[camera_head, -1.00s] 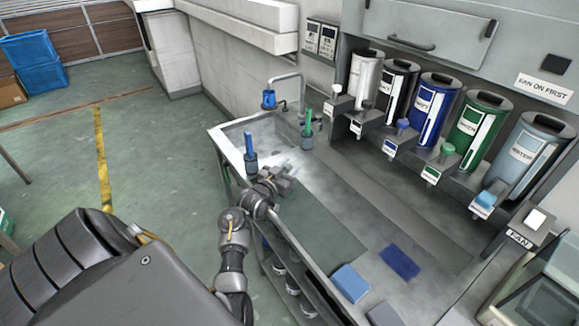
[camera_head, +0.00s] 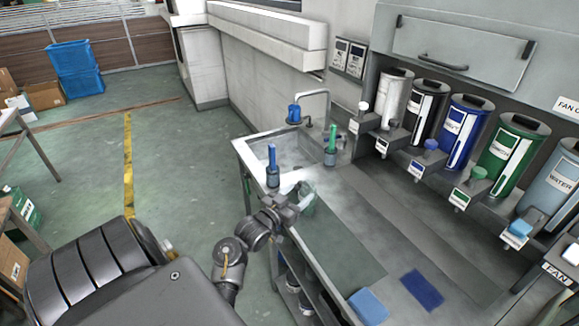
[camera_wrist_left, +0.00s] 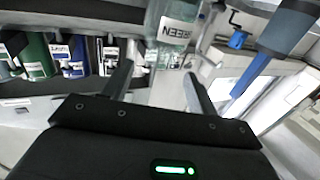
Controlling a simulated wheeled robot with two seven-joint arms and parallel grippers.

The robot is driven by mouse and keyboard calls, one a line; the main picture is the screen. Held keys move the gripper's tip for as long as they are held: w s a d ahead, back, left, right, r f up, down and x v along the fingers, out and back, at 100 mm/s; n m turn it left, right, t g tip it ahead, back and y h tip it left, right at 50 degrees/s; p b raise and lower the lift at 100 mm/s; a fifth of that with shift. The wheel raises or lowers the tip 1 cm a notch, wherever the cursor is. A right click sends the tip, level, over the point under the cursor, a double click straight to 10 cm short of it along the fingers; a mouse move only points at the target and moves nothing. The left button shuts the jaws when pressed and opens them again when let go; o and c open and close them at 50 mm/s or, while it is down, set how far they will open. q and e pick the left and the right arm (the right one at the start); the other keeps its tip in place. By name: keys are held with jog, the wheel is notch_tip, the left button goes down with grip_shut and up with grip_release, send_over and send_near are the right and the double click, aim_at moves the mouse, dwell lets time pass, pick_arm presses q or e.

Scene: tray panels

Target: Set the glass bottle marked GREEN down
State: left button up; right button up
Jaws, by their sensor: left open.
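The glass bottle marked GREEN is a pale green, see-through bottle (camera_head: 307,196) on the bench top, just right of my left gripper (camera_head: 286,207) in the head view. In the left wrist view the bottle (camera_wrist_left: 172,28) shows at the top centre, its GREEN label upside down. The left gripper (camera_wrist_left: 160,85) also shows there, its two fingers apart with a clear gap. The bottle's narrower end points toward the gap, and I see no finger pressed on it. Its top edge is cut off in the wrist view. My right gripper is not in view.
A blue-handled brush in a dark holder (camera_head: 272,177) stands close by at the sink's (camera_head: 277,150) near edge. A green-handled brush (camera_head: 331,145) stands behind. Several dispensers line the right wall. A blue sponge (camera_head: 369,306) and blue cloth (camera_head: 422,290) lie in front; the bench between is clear.

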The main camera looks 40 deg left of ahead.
pick_arm(q)
jog(key=shift+s+d, duration=0.2)
jog(key=shift+s, duration=1.9)
jog(key=s+d+f+m+g, duration=0.2)
jog(key=s+d+f+g, duration=0.4)
jog(key=d+f, duration=0.25)
jog(key=s+d+f+m+g+h, duration=0.1)
jog(key=s+d+f+g, duration=0.1)
jog(key=s+d+g, duration=0.5)
jog(key=s+d+f+g+h, duration=0.1)
jog(key=s+d+f, duration=0.25)
jog(key=s, duration=0.75)
notch_tip(320, 180, down, 28)
jog(key=s+r+g+b, duration=0.1)
jog(key=s+g, duration=0.1)
jog(key=s+a+f+g, duration=0.1)
jog(key=s+a+f, duration=0.1)
jog(key=s+f, duration=1.2)
jog(key=shift+s+f+m, duration=0.3)
jog(key=shift+s+f, duration=0.1)
jog(key=shift+s, duration=0.55)
